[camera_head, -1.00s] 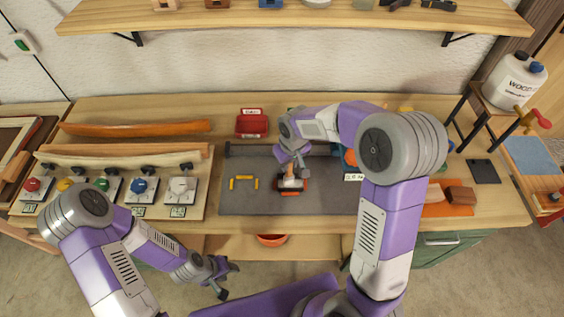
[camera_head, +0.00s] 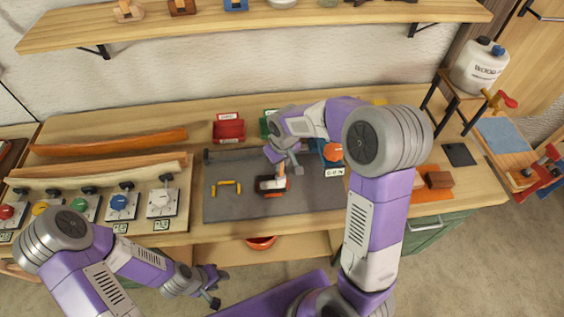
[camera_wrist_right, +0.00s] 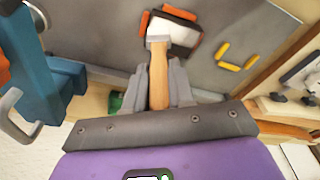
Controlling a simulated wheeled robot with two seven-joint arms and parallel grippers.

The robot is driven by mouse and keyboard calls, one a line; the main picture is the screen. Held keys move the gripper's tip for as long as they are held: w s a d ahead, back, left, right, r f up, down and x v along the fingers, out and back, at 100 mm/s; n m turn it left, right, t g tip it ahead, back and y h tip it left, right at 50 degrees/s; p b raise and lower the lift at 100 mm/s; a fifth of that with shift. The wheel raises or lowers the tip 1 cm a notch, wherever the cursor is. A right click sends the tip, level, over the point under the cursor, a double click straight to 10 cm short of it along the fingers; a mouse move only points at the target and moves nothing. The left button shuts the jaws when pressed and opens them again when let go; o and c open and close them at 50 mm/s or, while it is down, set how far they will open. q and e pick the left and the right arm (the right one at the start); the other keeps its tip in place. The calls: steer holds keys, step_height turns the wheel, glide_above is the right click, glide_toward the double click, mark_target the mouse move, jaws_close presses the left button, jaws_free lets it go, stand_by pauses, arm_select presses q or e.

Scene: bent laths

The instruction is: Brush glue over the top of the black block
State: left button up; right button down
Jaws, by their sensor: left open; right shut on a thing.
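The black block (camera_wrist_right: 186,37) lies on the grey mat (camera_wrist_right: 105,30), with orange-red pieces (camera_head: 272,193) along its edges. A pale area covers much of its top, with dark strips still showing at the edge. My right gripper (camera_head: 280,160) is shut on the wooden handle of a brush (camera_wrist_right: 158,75). The brush's head is over the block; I cannot tell whether it touches. The block also shows in the head view (camera_head: 261,185), partly hidden by the brush. My left gripper (camera_head: 213,286) is open and empty, low in front of the bench.
Yellow pieces (camera_head: 226,187) lie on the mat left of the block. A red bin (camera_head: 229,131) stands behind the mat. Bent laths (camera_head: 110,145) and coloured knobs line the left side. A white bottle (camera_head: 478,68) stands on a stand at the right.

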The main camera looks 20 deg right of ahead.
steer(key=shift+w+a, duration=2.1)
steer(key=shift+a, duration=0.85)
steer(key=s+d, duration=0.2)
steer(key=d, duration=0.5)
steer(key=shift+d, duration=0.25)
stand_by(0.8)
steer(key=shift+s, duration=0.1)
step_height(320, 180, up, 6)
steer(key=p, duration=0.4)
steer(key=shift+r, duration=0.2)
stand_by(0.3)
